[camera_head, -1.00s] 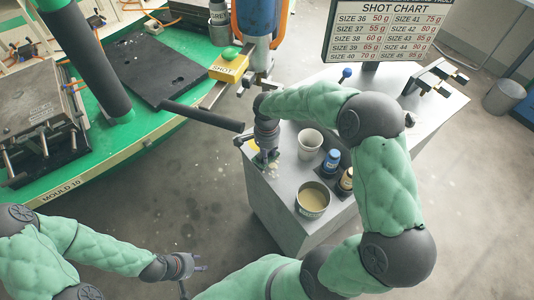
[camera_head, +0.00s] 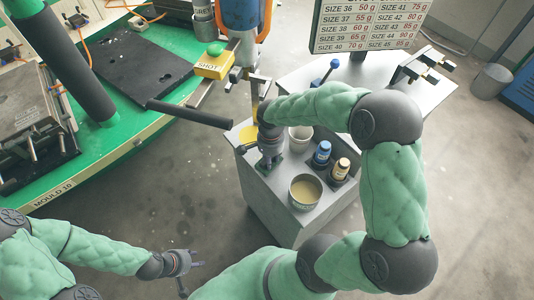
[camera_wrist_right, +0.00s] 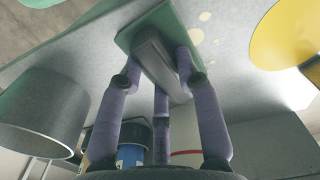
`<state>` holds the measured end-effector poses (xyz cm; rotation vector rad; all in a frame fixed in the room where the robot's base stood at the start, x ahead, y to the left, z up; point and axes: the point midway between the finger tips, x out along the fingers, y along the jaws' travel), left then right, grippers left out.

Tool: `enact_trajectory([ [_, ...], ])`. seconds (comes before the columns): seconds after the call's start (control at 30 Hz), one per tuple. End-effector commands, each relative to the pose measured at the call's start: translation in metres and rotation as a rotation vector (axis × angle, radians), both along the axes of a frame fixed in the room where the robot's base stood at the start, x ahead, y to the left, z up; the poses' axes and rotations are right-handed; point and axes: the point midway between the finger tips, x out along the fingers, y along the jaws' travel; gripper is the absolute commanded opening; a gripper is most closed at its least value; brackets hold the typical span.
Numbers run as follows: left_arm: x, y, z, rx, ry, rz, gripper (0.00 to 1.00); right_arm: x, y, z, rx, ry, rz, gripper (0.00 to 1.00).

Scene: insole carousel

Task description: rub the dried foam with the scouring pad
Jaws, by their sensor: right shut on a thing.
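My right gripper (camera_head: 268,162) points down at the near left part of the grey cabinet top. Its purple fingers (camera_wrist_right: 160,105) are shut on the dark grip of the scouring pad (camera_wrist_right: 172,22), which has a green base. The pad is at the cabinet top; whether it touches cannot be told. The dried foam (camera_wrist_right: 197,35) shows as pale spots on the grey surface beside the pad in the right wrist view. Any foam under the pad is hidden. My left gripper (camera_head: 190,266) is open and empty, low over the floor.
A yellow disc (camera_wrist_right: 285,35) lies close by. The green carousel (camera_head: 125,150) is at left.

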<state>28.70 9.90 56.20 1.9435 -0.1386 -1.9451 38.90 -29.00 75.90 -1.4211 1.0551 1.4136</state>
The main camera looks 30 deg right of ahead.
Motion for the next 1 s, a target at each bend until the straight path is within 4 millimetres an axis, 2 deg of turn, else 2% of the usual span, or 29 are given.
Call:
enact_trajectory([
  [0.23, 0.000, 0.000, 0.002, 0.000, 0.000, 0.000, 0.40, -0.020, -0.001, -0.001, 0.001, 0.007, 0.000, 0.08],
  [0.5, 0.000, 0.000, 0.003, 0.000, 0.000, 0.000, 0.40, -0.025, -0.001, 0.001, 0.001, 0.007, 0.001, 0.08],
  [1.0, 0.000, 0.000, -0.003, 0.000, 0.000, 0.000, 0.40, 0.010, 0.001, 0.000, 0.001, 0.002, 0.001, 0.08],
])
